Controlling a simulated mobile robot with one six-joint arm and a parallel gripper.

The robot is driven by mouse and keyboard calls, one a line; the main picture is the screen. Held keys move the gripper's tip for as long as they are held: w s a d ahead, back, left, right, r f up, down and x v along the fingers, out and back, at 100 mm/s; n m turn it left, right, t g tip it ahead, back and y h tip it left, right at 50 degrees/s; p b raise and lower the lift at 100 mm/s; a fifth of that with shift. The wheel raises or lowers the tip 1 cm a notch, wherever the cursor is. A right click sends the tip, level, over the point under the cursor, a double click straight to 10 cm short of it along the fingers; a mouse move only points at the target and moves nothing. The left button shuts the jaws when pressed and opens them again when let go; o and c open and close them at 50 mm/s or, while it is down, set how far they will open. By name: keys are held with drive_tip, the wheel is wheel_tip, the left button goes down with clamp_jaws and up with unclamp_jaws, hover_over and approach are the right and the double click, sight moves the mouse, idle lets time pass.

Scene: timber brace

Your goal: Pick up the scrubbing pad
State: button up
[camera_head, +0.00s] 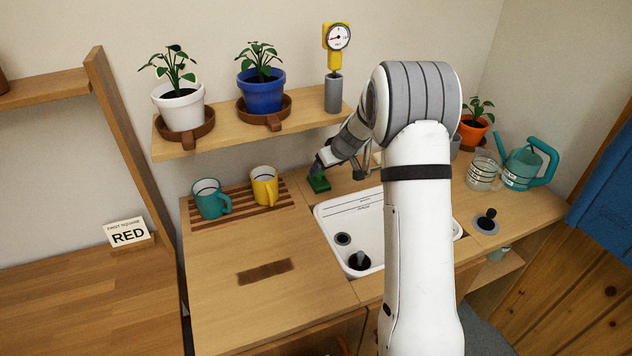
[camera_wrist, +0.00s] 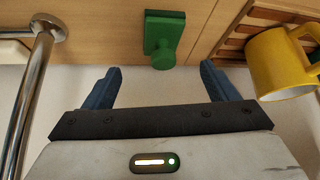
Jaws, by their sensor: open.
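The scrubbing pad (camera_head: 318,184) is a small green block with a raised green knob. It lies on the wooden counter behind the sink, right of the yellow mug. In the wrist view the pad (camera_wrist: 163,38) is at the top centre, ahead of my fingers and between their lines. My gripper (camera_wrist: 158,85) is open and empty, its two blue-grey fingers spread apart, with a gap to the pad. In the head view my gripper (camera_head: 318,167) is right at the pad; whether it touches cannot be told there.
A yellow mug (camera_head: 264,186) and a teal mug (camera_head: 209,199) stand on a slatted rack left of the pad. A metal faucet (camera_wrist: 34,80) is at the left in the wrist view. The white sink (camera_head: 335,222) lies in front. A shelf (camera_head: 225,133) with potted plants hangs above.

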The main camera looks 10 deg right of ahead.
sight(323, 174)
drive_tip(key=shift+p+x, duration=0.8)
drive_tip(key=shift+x, duration=3.55)
drive_tip(key=shift+s+a, duration=0.15)
drive_tip(key=shift+c, duration=0.6)
drive_tip(key=c, duration=1)
drive_tip(key=shift+o, duration=0.2)
drive_tip(key=shift+s+d+r, duration=0.2)
drive_tip(key=shift+s+r, duration=0.15)
drive_tip(key=s+d+r+b, duration=0.2)
drive_tip(key=s+r, duration=0.1)
drive_tip(key=s, duration=0.3)
drive_tip(key=s+d+r+b, duration=0.2)
drive_tip(key=s+d+r, duration=0.1)
drive_tip(key=s, duration=0.3)
drive_tip(key=shift+s+r, duration=0.15)
drive_tip(key=shift+r, duration=0.5)
